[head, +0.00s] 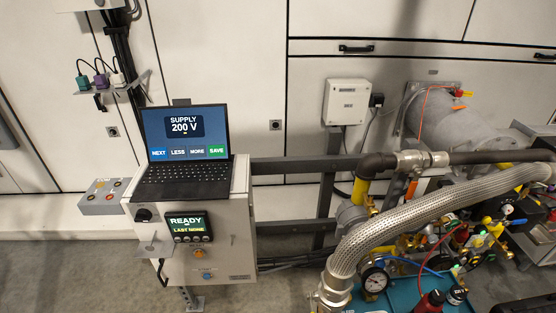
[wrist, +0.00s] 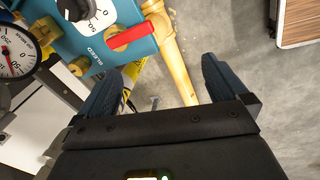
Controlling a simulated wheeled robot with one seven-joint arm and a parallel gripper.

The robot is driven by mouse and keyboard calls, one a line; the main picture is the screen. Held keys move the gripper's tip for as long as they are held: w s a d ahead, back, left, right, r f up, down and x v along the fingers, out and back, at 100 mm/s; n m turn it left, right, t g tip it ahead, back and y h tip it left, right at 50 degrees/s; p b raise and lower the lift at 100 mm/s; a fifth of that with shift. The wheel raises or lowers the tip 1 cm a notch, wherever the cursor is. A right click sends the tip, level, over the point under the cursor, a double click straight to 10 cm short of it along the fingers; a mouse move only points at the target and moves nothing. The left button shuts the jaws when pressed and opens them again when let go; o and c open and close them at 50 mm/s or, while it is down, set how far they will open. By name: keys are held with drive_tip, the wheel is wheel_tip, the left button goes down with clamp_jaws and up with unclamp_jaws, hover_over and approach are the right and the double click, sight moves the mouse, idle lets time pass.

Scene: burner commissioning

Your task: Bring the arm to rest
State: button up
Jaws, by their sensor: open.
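My gripper (wrist: 160,95) shows in the wrist view with its two dark fingers spread wide apart and nothing between them. Beyond the fingers are the grey floor and a yellow pipe or post (wrist: 178,65). A blue panel (wrist: 95,35) with a red lever (wrist: 130,36), a black knob and a "BLEED" label is ahead at the upper left; the fingers look apart from it. My gripper does not show in the head view.
In the head view a laptop (head: 186,150) reading "SUPPLY 200 V" stands on a control box (head: 230,240) reading "READY". A braided hose (head: 430,215), pipes and a gauge (head: 374,281) crowd the right. A wood-faced cabinet (wrist: 298,22) is at the wrist view's upper right. Floor (head: 80,265) at left is clear.

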drive_tip(key=s+a+r+m+t, duration=0.3)
drive_tip(key=s+r+m+t, duration=0.45)
drive_tip(key=s+r, duration=0.65)
drive_tip(key=s+r+m+t, duration=0.2)
drive_tip(key=s+r+m, duration=0.2)
drive_tip(key=r, duration=0.8)
drive_tip(key=s+d+r+m+t, duration=0.1)
drive_tip(key=s+r+m+t, duration=0.2)
drive_tip(key=s+r, duration=0.4)
wheel_tip(320, 180, up, 5)
drive_tip(key=shift+f+m, duration=0.1)
drive_tip(key=shift+m, duration=0.25)
